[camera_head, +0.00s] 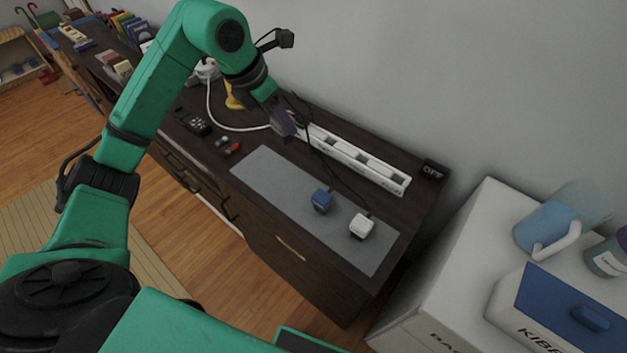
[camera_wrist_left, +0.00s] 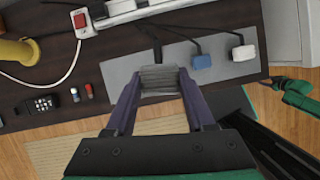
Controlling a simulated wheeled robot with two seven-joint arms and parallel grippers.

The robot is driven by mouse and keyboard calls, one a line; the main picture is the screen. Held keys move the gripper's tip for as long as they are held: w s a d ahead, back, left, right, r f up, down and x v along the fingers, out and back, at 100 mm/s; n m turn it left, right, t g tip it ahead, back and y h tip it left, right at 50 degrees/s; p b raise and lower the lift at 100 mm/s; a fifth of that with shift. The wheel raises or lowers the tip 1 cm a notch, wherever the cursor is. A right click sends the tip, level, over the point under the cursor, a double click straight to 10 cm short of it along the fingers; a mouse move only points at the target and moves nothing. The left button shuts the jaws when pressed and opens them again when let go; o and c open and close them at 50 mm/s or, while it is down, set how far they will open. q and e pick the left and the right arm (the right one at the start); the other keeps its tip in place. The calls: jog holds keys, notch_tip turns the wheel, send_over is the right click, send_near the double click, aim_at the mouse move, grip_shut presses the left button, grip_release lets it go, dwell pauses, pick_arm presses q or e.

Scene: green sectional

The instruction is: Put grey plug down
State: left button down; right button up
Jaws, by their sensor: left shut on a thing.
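The grey plug (camera_wrist_left: 159,81) is between the two fingers of my left gripper (camera_wrist_left: 160,88) in the left wrist view, with its dark cord running up toward the power strip. In the head view my left gripper (camera_head: 287,122) is over the far left end of the grey mat (camera_head: 262,168), beside the white power strip (camera_head: 350,152); the plug is hard to make out there. A blue plug (camera_head: 322,200) and a white plug (camera_head: 361,226) lie on the mat. They also show in the left wrist view, the blue plug (camera_wrist_left: 201,62) and the white plug (camera_wrist_left: 242,50). My right gripper is not clearly visible.
A black phone-like device (camera_head: 193,121) and small red and blue items (camera_head: 229,146) lie left of the mat. A black OFF sign (camera_head: 433,169) stands near the strip's right end. A white box (camera_head: 455,265) stands right of the dark cabinet.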

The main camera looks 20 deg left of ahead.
pick_arm(q)
jog(key=shift+w+a+n+y, duration=0.35)
jog(key=shift+w+n, duration=0.25)
jog(key=shift+n, duration=0.2)
jog(key=p, duration=0.1)
send_over(288, 188)
notch_tip(288, 188, down, 19)
jog(key=shift+r, duration=0.15)
jog(key=shift+c, duration=1.3)
grip_release()
jog(key=b+v, duration=0.1)
jog(key=v, duration=1.1)
jog(key=shift+s+a, duration=0.1)
jog(key=shift+a, duration=0.05)
